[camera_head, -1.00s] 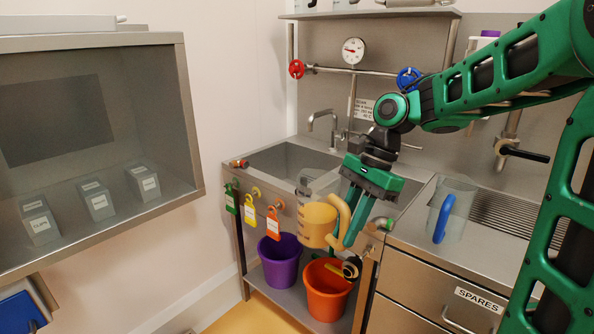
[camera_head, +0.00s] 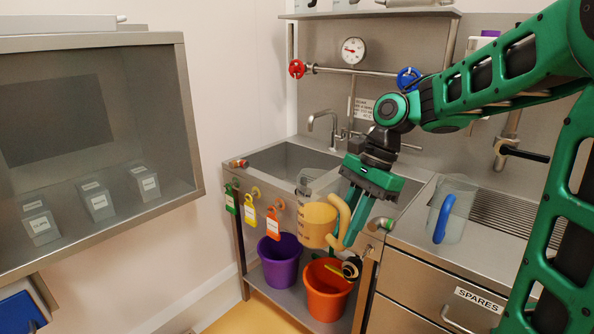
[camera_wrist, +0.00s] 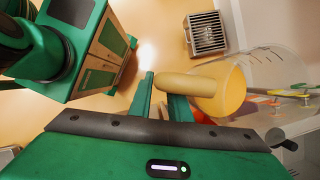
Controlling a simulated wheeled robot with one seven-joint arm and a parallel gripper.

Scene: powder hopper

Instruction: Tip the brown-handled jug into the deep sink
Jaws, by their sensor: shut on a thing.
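The brown-handled jug (camera_head: 316,213) is clear with a tan handle and holds a yellow-orange content. It hangs in front of the sink's front edge, upright or nearly so. My gripper (camera_head: 352,219) is shut on its handle, on the jug's right side. In the wrist view the handle (camera_wrist: 189,85) lies across my green fingers, with the jug's body to the right. The deep sink (camera_head: 288,160) is the steel basin behind the jug, under the tap. The jug and my gripper hide part of its front right.
A blue-handled jug (camera_head: 453,211) stands on the drainboard at right. Colored tags (camera_head: 273,224) hang along the sink's front. A purple bucket (camera_head: 279,258) and an orange bucket (camera_head: 326,291) stand on the shelf below. A tap (camera_head: 322,121) arches over the basin.

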